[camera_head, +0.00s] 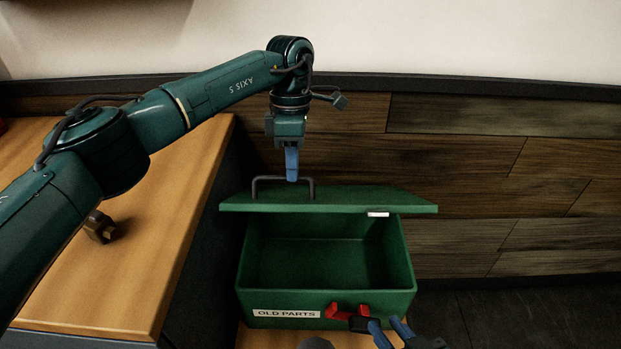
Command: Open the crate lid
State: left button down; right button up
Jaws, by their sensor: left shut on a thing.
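The green crate (262,299) has an "OLD PARTS" label, and its empty-looking interior is visible. Its green lid (385,201) is raised over the back of the opening, with a small pale plate on its near edge. A dark lid handle (256,187) stands up from the lid's left part. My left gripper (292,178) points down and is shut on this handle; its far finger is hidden. A red latch (338,309) is on the crate's front. My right gripper (391,325) is at the bottom edge beside the latch, its blue fingers apart.
A wooden worktop (150,255) stands to the left of the crate, with a small brown part (100,227) on it. A wood-panelled wall (450,155) is close behind the crate. Dark floor (520,315) is clear on the right.

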jog(key=w+d+n+t, duration=0.1)
jog(key=w, duration=0.1)
jog(key=w+d+f+n+t, duration=0.1)
jog(key=n, duration=0.1)
jog(key=shift+w+d+f+t, duration=0.1)
jog(key=shift+w+t, duration=0.3)
jog(key=c, duration=0.5)
jog(key=w+n+t, duration=0.1)
jog(key=d+n+t+y, duration=0.1)
jog(key=n, duration=0.1)
jog(key=w+d+n+t, duration=0.1)
jog(key=n, duration=0.1)
jog(key=shift+w+d+f, duration=0.1)
jog(key=shift+w, duration=0.25)
grip_shut()
jog(key=s+d+f+n+g+y, duration=0.15)
jog(key=n+y, duration=0.35)
jog(key=n, duration=0.5)
jog(key=s+d+n+g+y, duration=0.1)
jog(key=n+g+y, duration=0.1)
jog(key=n+y, duration=0.55)
jog(key=s+d+f+n+g+y, duration=0.15)
jog(key=n+y, duration=0.25)
jog(key=n, duration=0.7)
jog(key=w+d+x, duration=0.1)
jog(key=x, duration=2.2)
jog(key=shift+d+r+g, duration=0.3)
jog(key=shift+r, duration=0.1)
